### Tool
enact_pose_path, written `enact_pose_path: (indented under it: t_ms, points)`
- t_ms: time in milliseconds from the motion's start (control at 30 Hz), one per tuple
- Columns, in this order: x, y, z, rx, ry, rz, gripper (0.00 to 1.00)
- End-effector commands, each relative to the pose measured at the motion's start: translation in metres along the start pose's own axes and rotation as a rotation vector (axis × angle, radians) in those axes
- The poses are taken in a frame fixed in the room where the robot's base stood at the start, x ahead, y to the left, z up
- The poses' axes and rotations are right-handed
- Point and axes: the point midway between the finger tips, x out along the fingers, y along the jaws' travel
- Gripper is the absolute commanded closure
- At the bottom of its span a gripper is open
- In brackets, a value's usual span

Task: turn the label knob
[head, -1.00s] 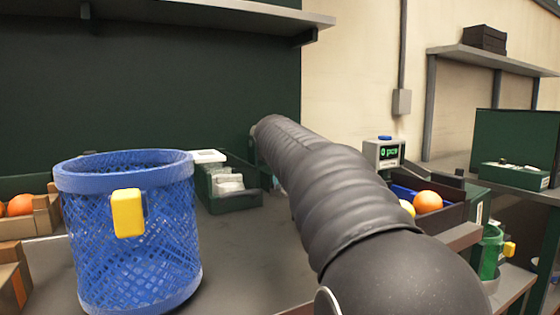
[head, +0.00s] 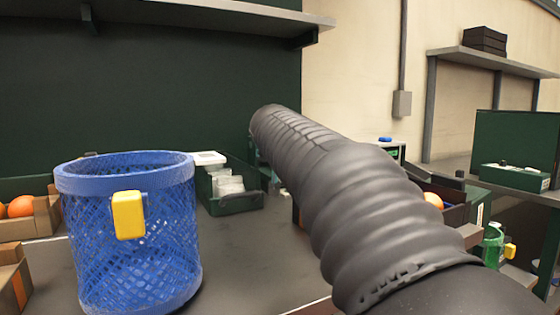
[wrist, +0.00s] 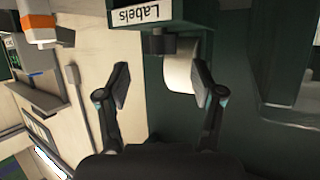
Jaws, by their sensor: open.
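In the wrist view a white sign reading "Labels" (wrist: 147,12) appears upside down at the top, on a dark green unit. Just below it is a small dark stub (wrist: 161,42), which looks like the label knob. A white roll (wrist: 181,68) sits beside the stub, partly behind my right finger. My gripper (wrist: 160,82) is open and empty, its two fingers spread below the stub and on either side of it. I see no contact. In the head view my arm hides the gripper and the knob.
In the head view a blue mesh basket (head: 130,235) with a yellow tag (head: 128,214) stands on the bench at left. A green bin (head: 232,203) with white packs is behind it. Crates with oranges (head: 20,206) lie left. A shelf (head: 220,12) hangs above.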

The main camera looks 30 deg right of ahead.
Motion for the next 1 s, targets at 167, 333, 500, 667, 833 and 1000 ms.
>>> enact_pose_path:
  t_ms: [167, 333, 500, 667, 833, 1000]
  points:
    - [-0.035, 0.000, 0.000, 0.000, 0.001, -0.001, 0.33]
    - [-0.055, -0.001, 0.000, 0.000, -0.001, -0.001, 0.33]
    - [-0.062, 0.000, 0.001, 0.000, -0.001, 0.000, 0.33]
    - [-0.063, 0.000, 0.001, 0.000, -0.002, 0.000, 0.33]
    - [-0.061, 0.001, 0.001, 0.000, -0.008, 0.001, 0.32]
    - [-0.043, 0.017, 0.010, -0.016, -0.107, 0.011, 0.32]
